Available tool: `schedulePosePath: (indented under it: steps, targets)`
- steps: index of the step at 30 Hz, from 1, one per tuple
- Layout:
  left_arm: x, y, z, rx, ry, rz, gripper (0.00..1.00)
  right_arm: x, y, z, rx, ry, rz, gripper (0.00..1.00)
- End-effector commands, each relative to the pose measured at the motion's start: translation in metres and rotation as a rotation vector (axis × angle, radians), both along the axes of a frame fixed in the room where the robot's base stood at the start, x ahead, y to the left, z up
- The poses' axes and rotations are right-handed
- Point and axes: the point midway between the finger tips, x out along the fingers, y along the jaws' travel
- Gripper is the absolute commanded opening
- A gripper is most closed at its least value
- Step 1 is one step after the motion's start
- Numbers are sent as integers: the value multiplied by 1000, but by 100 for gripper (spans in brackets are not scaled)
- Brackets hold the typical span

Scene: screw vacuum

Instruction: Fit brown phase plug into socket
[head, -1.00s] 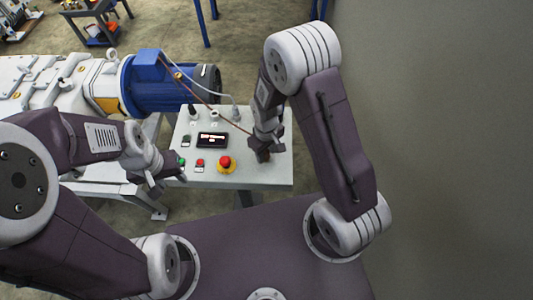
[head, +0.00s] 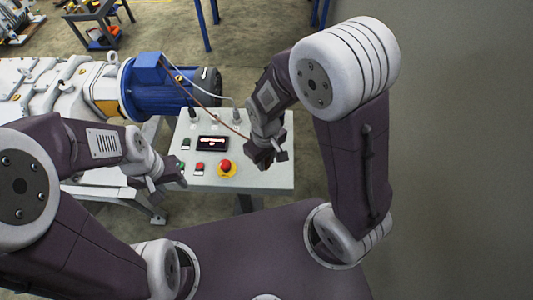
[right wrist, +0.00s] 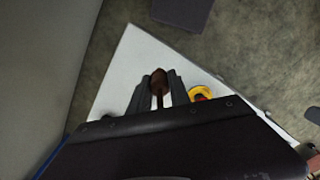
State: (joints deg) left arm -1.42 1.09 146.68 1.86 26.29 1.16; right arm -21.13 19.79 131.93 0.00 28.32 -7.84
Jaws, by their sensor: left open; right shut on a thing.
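The brown phase plug (right wrist: 159,82) is in the right wrist view, between the fingers of my right gripper (right wrist: 161,92), which is shut on it. In the head view my right gripper (head: 264,160) is above the right part of the control box, and the plug is hidden there. A brown cable (head: 200,100) runs from the blue motor to this gripper. Near the far edge of the box are a dark plug (head: 192,114) at left and a grey plug (head: 236,116) with a pale cable. The socket between them is not clear. My left gripper (head: 178,178) is open and empty at the box's left edge.
The control box (head: 270,182) carries a small display (head: 212,143), a red emergency button on yellow (head: 226,167) and small green and red buttons. The blue motor (head: 165,90) stands behind at left. A plain wall (head: 450,150) is at right.

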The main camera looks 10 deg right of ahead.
Motion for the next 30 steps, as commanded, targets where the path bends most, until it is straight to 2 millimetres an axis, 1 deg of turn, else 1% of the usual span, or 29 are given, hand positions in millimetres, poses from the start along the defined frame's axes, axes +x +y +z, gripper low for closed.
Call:
schedulePosePath:
  steps: [1,3,6,9,12,24,26,28,30]
  targets:
    - [0,0,-2,0,0,0,45,-11,4,7,2,-6,5,0]
    - [0,0,-3,0,0,0,45,-25,9,17,3,-5,6,0]
    - [0,0,-3,0,0,0,45,-42,14,27,2,-4,4,0]
    - [0,0,-4,0,0,0,45,-52,17,33,1,-3,2,0]
    - [0,0,-4,0,0,0,45,-57,18,36,1,-2,1,0]
    - [0,0,-4,0,0,0,45,-56,16,36,0,-1,-9,0]
    - [0,0,-5,0,0,0,45,-54,10,33,0,0,-38,0]
    - [0,0,-7,0,0,0,45,-50,-6,25,-2,3,-106,0]
    - [0,0,-9,0,0,0,45,-37,-25,16,-2,3,-204,0]
